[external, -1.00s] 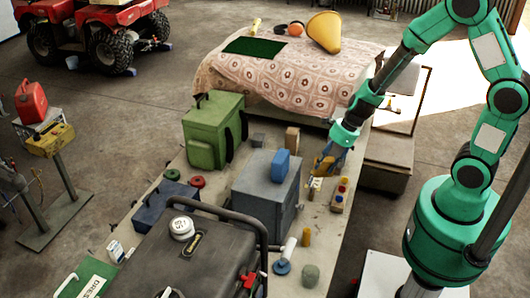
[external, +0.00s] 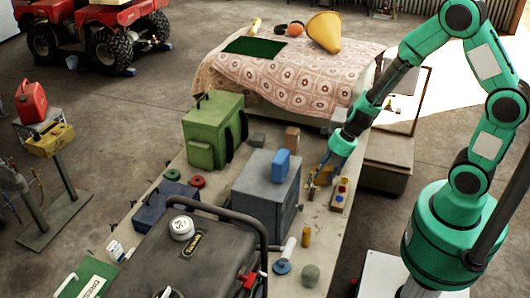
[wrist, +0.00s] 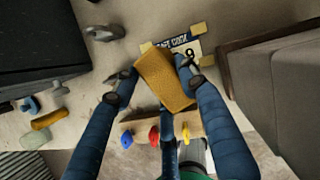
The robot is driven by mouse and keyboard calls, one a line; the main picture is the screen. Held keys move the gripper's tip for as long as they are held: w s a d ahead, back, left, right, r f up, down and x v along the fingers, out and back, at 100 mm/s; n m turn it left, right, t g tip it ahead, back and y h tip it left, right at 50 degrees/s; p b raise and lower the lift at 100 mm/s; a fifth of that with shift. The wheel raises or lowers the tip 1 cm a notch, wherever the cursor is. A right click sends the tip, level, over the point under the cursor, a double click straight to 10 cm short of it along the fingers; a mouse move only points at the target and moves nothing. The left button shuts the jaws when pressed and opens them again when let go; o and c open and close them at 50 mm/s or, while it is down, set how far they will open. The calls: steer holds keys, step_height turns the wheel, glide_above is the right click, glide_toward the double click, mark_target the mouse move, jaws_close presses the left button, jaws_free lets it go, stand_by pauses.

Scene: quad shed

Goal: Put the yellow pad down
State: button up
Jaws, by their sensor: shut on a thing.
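In the external view my gripper (external: 321,177) points down at the bench's right side, and the pad (external: 325,175) shows partly behind the fingers. I cannot tell whether the pad touches the bench.
A wooden board with coloured knobs (external: 340,195) lies close to the right of my gripper. A grey metal box (external: 262,200) with a blue block (external: 281,166) on it stands to the left. A small brown block (external: 292,137) stands behind.

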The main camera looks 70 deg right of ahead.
steer(key=shift+f, duration=0.25)
steer(key=o, duration=0.8)
steer(key=shift+c, duration=0.2)
steer(key=shift+r, duration=0.2)
steer(key=shift+r+p, duration=0.35)
steer(key=shift+r, duration=0.05)
steer(key=p+v, duration=0.5)
steer(key=v, duration=0.6)
steer(key=shift+s+r, duration=0.3)
steer(key=shift+r, duration=0.05)
steer(key=shift+d, duration=0.1)
